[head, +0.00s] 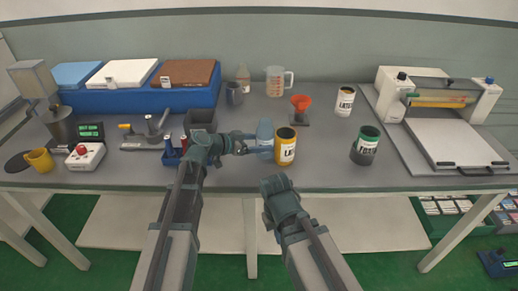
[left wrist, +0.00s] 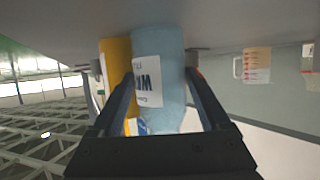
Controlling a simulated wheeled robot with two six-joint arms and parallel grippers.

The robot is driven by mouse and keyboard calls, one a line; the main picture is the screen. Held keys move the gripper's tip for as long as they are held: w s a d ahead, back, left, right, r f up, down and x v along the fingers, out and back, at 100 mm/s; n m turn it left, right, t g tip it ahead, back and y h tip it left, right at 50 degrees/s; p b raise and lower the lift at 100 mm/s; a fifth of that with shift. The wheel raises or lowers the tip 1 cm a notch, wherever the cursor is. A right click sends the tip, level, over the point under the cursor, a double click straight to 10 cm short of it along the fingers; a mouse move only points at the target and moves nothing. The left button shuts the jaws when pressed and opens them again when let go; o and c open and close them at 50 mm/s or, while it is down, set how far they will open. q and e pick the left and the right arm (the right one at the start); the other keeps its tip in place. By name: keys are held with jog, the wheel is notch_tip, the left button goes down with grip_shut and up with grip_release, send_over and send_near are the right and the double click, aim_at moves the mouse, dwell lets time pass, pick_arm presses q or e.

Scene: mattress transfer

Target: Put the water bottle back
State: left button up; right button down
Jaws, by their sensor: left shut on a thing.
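A light blue bottle (head: 265,135) with a white label stands near the front middle of the bench. My left gripper (head: 254,142) reaches it from the left and is shut on it. In the left wrist view the bottle (left wrist: 160,75) sits between the two fingers of the gripper (left wrist: 165,95). Whether its base touches the bench I cannot tell. My right arm ends in front of the bench edge, low in the head view; its fingers cannot be made out.
A yellow labelled can (head: 285,147) stands close to the bottle's right. A dark block (head: 200,121) is left.

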pick_arm(q)
jog(key=shift+f, duration=0.2)
jog(key=o, duration=1.4)
jog(key=shift+r, duration=0.1)
jog(key=shift+r+p, duration=0.25)
jog(key=shift+p, duration=0.05)
jog(key=p+v, duration=0.4)
jog(key=v, duration=0.8)
jog(key=shift+f, duration=0.2)
